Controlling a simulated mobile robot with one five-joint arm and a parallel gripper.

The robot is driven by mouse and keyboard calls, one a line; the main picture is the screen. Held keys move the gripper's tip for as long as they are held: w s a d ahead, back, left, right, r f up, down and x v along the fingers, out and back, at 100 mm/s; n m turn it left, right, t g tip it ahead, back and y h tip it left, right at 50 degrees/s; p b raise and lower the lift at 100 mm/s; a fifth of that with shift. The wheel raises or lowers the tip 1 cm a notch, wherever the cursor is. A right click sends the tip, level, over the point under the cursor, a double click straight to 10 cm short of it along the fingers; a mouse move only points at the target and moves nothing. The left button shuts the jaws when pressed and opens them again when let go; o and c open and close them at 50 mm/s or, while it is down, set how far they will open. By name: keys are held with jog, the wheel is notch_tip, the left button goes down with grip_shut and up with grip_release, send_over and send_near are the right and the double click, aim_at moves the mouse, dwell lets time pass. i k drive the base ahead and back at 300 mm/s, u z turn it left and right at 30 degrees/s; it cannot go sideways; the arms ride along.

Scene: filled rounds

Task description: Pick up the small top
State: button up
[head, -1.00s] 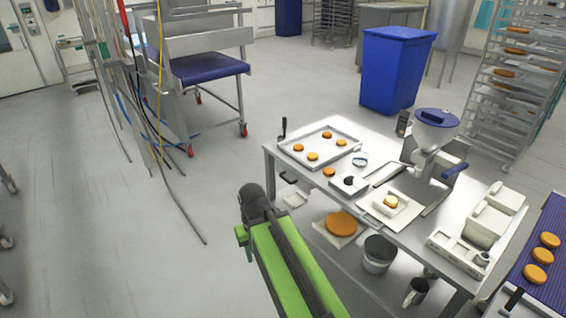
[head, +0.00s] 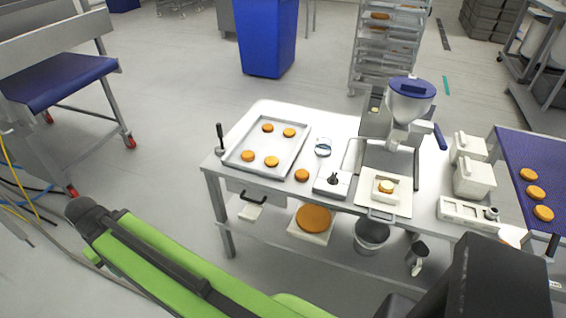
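Several small orange rounds lie on a metal tray (head: 237,160) at the left of the steel table. One more small round (head: 302,175) lies on the bare table top, right of the tray's near corner. Another small round (head: 387,186) sits in a white holder under the machine. A larger orange round (head: 314,218) lies on a white board on the lower shelf. I cannot tell for sure which round is the small top. My green arm reaches across the lower left, apart from the table. My gripper's fingers do not show.
A filling machine with a blue-lidded hopper (head: 411,98) stands at the back right of the steel table (head: 330,142). A small box with a dark knob (head: 332,184) stands near the front edge. A blue conveyor (head: 515,165) is at right.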

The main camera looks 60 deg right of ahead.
aim_at(301, 175)
jog(key=z, duration=0.25)
jog(key=i, duration=0.85)
jog(key=z, duration=0.6)
jog(key=k, duration=0.8)
jog(key=z, duration=0.15)
jog(key=i, duration=0.8)
jog(key=u, duration=0.1)
